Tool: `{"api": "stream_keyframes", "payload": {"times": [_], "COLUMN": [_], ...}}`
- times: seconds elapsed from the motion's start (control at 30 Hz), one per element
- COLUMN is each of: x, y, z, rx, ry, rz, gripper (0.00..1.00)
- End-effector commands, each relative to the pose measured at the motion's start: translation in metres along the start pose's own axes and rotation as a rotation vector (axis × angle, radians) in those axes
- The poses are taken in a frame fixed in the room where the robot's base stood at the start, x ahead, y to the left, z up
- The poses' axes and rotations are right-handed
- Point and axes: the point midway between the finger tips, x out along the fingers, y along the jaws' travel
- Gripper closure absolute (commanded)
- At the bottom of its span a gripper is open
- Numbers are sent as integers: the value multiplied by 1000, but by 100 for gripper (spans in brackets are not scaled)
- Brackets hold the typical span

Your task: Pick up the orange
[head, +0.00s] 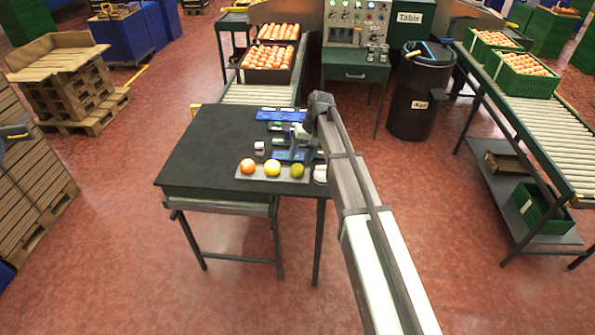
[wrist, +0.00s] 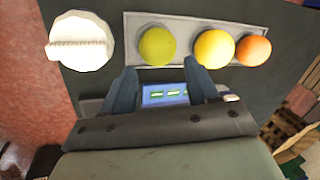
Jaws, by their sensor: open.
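The orange (head: 248,166) sits at the left end of a grey tray (head: 259,177) near the front edge of the dark table. A yellow fruit (head: 272,168) is beside it in the middle, and a green fruit (head: 297,171) is at the right end. In the wrist view the orange (wrist: 253,50) is at the right end of the tray (wrist: 200,17), close to the yellow fruit (wrist: 214,47); the green fruit (wrist: 157,46) is at the left. My gripper (wrist: 160,75) is open, its fingertips apart and pointing toward the green and yellow fruits, with nothing between them.
A white round ribbed object (wrist: 80,41) lies beside the tray. A blue item with a display (wrist: 165,94) shows between the fingers. The left part of the table (head: 205,150) is clear.

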Motion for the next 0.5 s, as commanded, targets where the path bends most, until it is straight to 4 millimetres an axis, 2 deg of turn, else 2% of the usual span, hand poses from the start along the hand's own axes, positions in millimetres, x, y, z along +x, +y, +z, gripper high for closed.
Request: {"api": "stream_keyframes", "payload": {"times": [0.27,0.37,0.5], "x": [30,43,50], "y": [2,2,2], "z": [11,9,9], "rx": [0,1,0], "ry": [-2,-2,0], "rz": [0,0,0], "gripper": [41,41,41]}}
